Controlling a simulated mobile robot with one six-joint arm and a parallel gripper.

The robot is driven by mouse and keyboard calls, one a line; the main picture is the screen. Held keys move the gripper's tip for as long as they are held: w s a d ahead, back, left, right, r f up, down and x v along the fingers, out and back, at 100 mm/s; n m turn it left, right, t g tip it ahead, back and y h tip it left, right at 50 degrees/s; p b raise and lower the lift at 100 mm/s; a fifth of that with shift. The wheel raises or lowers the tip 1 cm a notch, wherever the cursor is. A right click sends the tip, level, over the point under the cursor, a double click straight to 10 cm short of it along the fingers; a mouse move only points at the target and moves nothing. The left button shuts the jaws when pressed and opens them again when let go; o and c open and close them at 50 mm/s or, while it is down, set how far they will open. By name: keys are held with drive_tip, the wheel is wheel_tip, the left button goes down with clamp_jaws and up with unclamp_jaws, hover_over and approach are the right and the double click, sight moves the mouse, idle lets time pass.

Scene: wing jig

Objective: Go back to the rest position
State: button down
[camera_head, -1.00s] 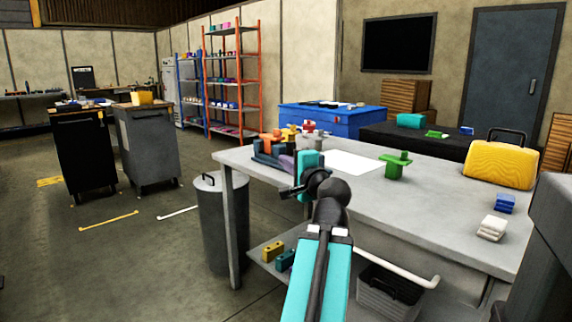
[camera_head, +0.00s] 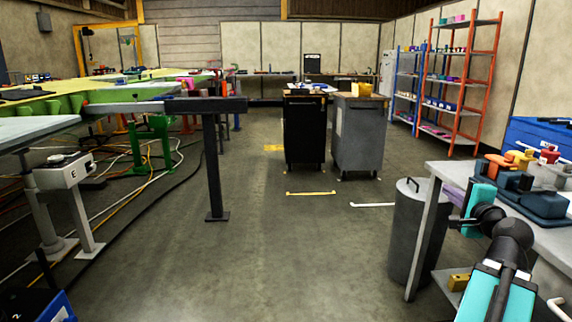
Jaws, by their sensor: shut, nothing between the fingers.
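My arm, with teal and black links, reaches up from the lower right over the near edge of the grey table (camera_head: 446,176). My gripper (camera_head: 460,223) is the small dark end beside the upper teal link, at the table's left edge. It looks shut and empty, but it is small and its fingers are hard to make out. A dark blue-grey block (camera_head: 543,203) and several coloured parts lie on the table just right of the arm.
A grey bin (camera_head: 416,230) stands by the table leg. Two wheeled cabinets, a black one (camera_head: 304,132) and a grey one (camera_head: 358,135), stand mid-floor. A green wing jig (camera_head: 150,140) with a dark post and cables fills the left. Open floor (camera_head: 270,250) lies between.

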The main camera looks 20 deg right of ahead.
drive_tip(key=w+a+f+n+g+y+p, duration=0.25)
drive_tip(key=w+a+f+y+p, duration=0.5)
drive_tip(key=w+a+f, duration=1)
drive_tip(key=w+a+f+n+g+y+p, duration=0.1)
drive_tip(key=a+f+n+p, duration=0.15)
drive_tip(key=a+f, duration=0.4)
drive_tip(key=w+a+f+n+g+y+p, duration=0.1)
drive_tip(key=a+f+g+p, duration=0.15)
drive_tip(key=a, duration=0.65)
drive_tip(key=a+f+n+g+y+p, duration=0.1)
drive_tip(key=a+f+n+y+p, duration=0.15)
drive_tip(key=a+f, duration=0.4)
drive_tip(key=s+a+f+n+g+p, duration=0.35)
drive_tip(key=s+a+f, duration=0.25)
drive_tip(key=s+a, duration=0.3)
drive_tip(key=s+a+f+n+g+p, duration=0.35)
drive_tip(key=s+a+f, duration=0.3)
drive_tip(key=a, duration=0.45)
drive_tip(key=s+a+f+n+g+h+p, duration=0.1)
drive_tip(key=s+f+n+g, duration=0.1)
drive_tip(key=s, duration=0.5)
drive_tip(key=s+a+f+n+g+h+p, duration=0.1)
drive_tip(key=s+f+n+g, duration=0.1)
drive_tip(key=s, duration=0.5)
drive_tip(key=s+d+n+g+h, duration=0.2)
drive_tip(key=s+d+n, duration=0.2)
drive_tip(key=s+d, duration=0.1)
drive_tip(key=shift+s+d+f+n+h, duration=0.3)
drive_tip(key=shift+s+d+n, duration=0.05)
drive_tip(key=shift+s, duration=0.3)
